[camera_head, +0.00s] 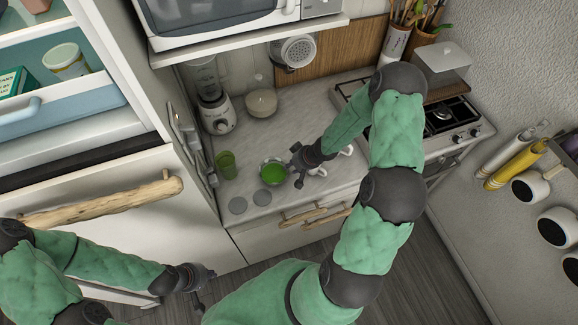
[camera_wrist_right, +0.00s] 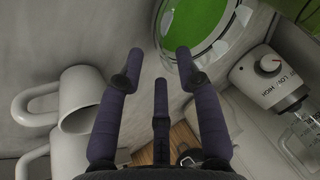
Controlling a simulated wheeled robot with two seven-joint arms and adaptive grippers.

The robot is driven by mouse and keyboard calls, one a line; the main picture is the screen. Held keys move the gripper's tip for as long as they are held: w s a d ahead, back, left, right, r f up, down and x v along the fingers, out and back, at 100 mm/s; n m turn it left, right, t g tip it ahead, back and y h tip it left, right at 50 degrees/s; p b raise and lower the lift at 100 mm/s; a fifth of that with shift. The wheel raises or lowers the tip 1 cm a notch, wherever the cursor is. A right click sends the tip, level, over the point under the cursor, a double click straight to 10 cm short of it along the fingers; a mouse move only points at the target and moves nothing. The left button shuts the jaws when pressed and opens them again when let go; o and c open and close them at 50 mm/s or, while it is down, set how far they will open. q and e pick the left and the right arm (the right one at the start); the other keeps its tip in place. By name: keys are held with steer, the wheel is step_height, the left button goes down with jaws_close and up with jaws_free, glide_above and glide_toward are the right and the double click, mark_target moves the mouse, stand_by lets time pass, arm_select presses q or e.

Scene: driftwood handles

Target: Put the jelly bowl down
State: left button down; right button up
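The jelly bowl (camera_head: 272,171), a glass bowl of bright green jelly, appears to stand upright on the counter, left of my right gripper. My right gripper (camera_head: 297,165) is beside its right rim. In the right wrist view, the bowl (camera_wrist_right: 197,22) is at the top, and the spread fingers of my right gripper (camera_wrist_right: 158,62) have nothing clamped between them. One fingertip overlaps the rim there; I cannot tell whether it touches. My left gripper (camera_head: 197,284) hangs low in front of the white cabinet, away from the bowl; its fingers are too small to read.
A green glass (camera_head: 226,164) stands left of the bowl, with two grey discs (camera_head: 238,205) in front. White mugs (camera_wrist_right: 85,98) are close by my right gripper. A blender (camera_head: 216,113) and lidded pot (camera_head: 262,103) stand behind. The stove (camera_head: 452,122) is right.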

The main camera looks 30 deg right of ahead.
steer(key=p+v, duration=0.3)
steer(key=v, duration=0.5)
steer(key=shift+r, duration=0.25)
steer(key=s+a+f, duration=0.1)
steer(key=a+f, duration=0.1)
steer(key=a, duration=0.3)
steer(key=s+a+f+g+y, duration=0.1)
steer(key=a, duration=0.5)
steer(key=s+a+f+g+y, duration=0.1)
steer(key=a+f, duration=0.1)
steer(key=a, duration=0.4)
steer(key=shift+s+a+f, duration=0.15)
steer(key=shift+s+f, duration=0.05)
steer(key=shift+f, duration=0.15)
steer(key=s+a+f+g, duration=0.3)
steer(key=s+a, duration=0.5)
steer(key=s, duration=0.1)
steer(key=shift+s+f+h, duration=0.2)
steer(key=shift+f+h, duration=0.1)
steer(key=shift+f, duration=0.05)
